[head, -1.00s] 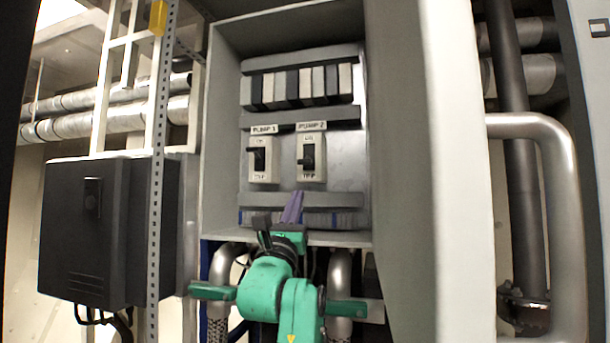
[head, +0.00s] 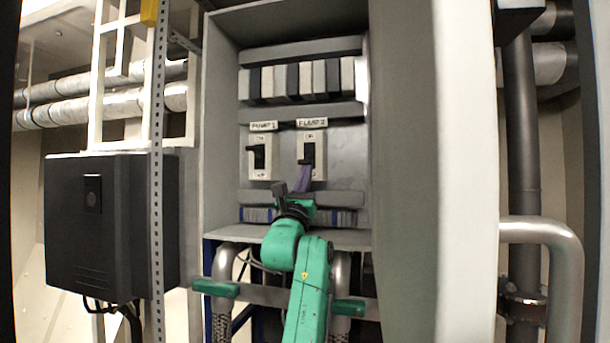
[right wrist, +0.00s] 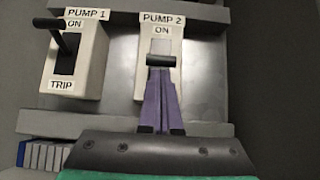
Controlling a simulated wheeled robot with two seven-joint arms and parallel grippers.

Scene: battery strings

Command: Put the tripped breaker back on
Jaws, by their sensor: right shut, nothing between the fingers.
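The PUMP 2 breaker (head: 318,148) is a pale box with a dark lever, on the right of two in the cabinet; its lever sits lower than the PUMP 1 lever. In the right wrist view the PUMP 2 lever (right wrist: 160,60) crosses a pale slot under the ON mark. My right gripper (head: 305,172) is shut and empty, its purple fingers (right wrist: 160,88) pointing up at the underside of that lever. I cannot tell whether they touch it. They hide the lower label. The PUMP 1 breaker (right wrist: 75,65) has its lever up near ON. My left gripper is not in view.
The open grey cabinet (head: 222,120) has side walls and a lower ledge close around my right arm. A row of black and white modules (head: 305,79) is above the breakers. A black box (head: 110,225) hangs on the left; pipes run on the right.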

